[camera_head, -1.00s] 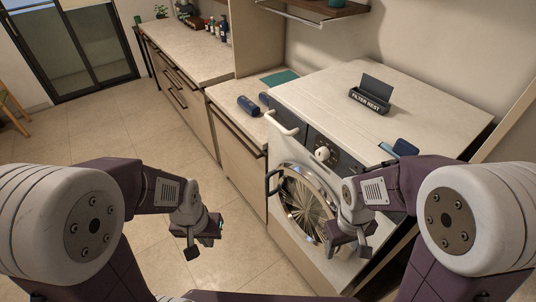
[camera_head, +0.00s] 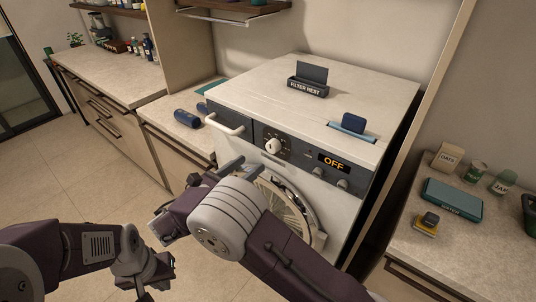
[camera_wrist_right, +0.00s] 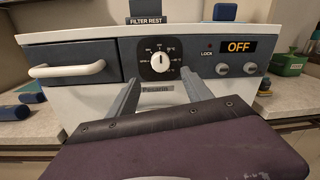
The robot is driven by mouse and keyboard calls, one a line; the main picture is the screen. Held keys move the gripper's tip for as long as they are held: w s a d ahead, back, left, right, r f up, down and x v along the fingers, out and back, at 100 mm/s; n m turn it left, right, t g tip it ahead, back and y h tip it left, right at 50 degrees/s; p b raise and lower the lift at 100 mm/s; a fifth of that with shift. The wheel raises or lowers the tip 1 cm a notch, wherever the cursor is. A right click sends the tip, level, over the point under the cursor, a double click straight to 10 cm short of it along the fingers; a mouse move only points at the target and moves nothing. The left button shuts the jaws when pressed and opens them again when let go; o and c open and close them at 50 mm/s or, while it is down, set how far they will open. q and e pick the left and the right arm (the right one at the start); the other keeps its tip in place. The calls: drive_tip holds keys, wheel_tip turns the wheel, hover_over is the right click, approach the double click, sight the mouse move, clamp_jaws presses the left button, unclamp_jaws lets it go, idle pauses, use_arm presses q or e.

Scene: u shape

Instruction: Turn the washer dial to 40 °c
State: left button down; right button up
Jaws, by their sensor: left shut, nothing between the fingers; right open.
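The white washer dial (camera_head: 272,146) sits on the dark panel of the white washer (camera_head: 300,90). It also shows in the right wrist view (camera_wrist_right: 160,62), ringed by small marks too small to read surely; its pointer looks roughly upward. The display (camera_head: 333,162) reads OFF. My right gripper (camera_head: 212,171) is open and empty, in front of the washer and left of the dial in the head view. In the right wrist view its two fingers (camera_wrist_right: 160,92) point at the panel, with the dial beyond and between them, not touched. My left gripper (camera_head: 146,292) is shut and empty, low over the floor.
A white drawer handle (camera_head: 224,124) is left of the dial, and two small knobs (camera_head: 331,178) are right. The filter rest (camera_head: 308,86) and a blue item (camera_head: 353,123) are on top. A right counter (camera_head: 450,235) holds several items. The round door (camera_head: 285,205) is partly hidden.

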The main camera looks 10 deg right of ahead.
sight(270, 149)
drive_tip(key=p+x, duration=0.1)
drive_tip(key=x, duration=0.8)
drive_tip(key=shift+d, duration=0.1)
drive_tip(key=shift+c, duration=0.2)
clamp_jaws()
drive_tip(key=shift+f, duration=0.1)
